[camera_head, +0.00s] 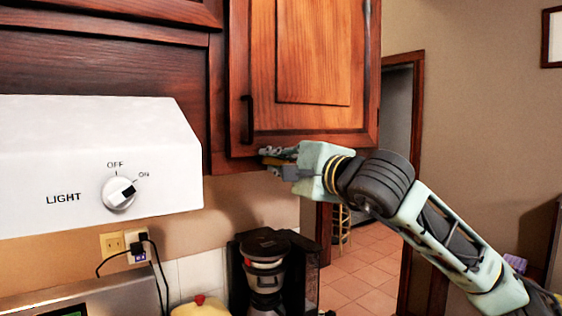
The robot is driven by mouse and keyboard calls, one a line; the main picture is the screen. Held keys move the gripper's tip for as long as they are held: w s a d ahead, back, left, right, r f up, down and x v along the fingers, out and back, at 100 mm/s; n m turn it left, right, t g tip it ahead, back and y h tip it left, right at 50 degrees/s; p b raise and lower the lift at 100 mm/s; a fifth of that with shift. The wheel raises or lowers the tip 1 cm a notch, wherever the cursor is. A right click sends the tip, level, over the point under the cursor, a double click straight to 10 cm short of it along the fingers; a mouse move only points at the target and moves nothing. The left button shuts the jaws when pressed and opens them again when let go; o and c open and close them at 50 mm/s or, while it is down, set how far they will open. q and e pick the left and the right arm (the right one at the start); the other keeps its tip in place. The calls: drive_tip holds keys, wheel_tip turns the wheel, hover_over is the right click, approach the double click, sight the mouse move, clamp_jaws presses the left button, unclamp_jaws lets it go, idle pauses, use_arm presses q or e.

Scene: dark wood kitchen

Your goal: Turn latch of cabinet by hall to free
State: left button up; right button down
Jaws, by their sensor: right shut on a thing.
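The wooden cabinet (314,50) by the hall hangs on the wall at upper middle, with its door closed. A dark vertical handle (247,119) sits at the door's lower left. My right gripper (271,158) reaches in from the right to the cabinet's bottom edge, just right of and below the handle. It is shut on a small part there, which I take to be the latch. The fingers hide most of it, so its angle cannot be told. My left gripper is out of view.
A white range hood (95,160) with a light knob (119,193) juts out at left. A coffee maker (265,272) stands below the gripper. A doorway (397,90) opens to the right of the cabinet, with bare wall beyond.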

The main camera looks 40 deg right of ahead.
drive_tip(key=shift+a+f+n, duration=0.1)
drive_tip(key=shift+f+n, duration=0.1)
drive_tip(key=shift+n, duration=0.45)
drive_tip(key=shift+f+n, duration=0.2)
drive_tip(key=shift+n, duration=0.45)
drive_tip(key=shift+f, duration=0.15)
drive_tip(key=c, duration=1.7)
unclamp_jaws()
drive_tip(key=shift+c, duration=0.2)
drive_tip(key=shift+r, duration=0.2)
drive_tip(key=shift+s, duration=0.15)
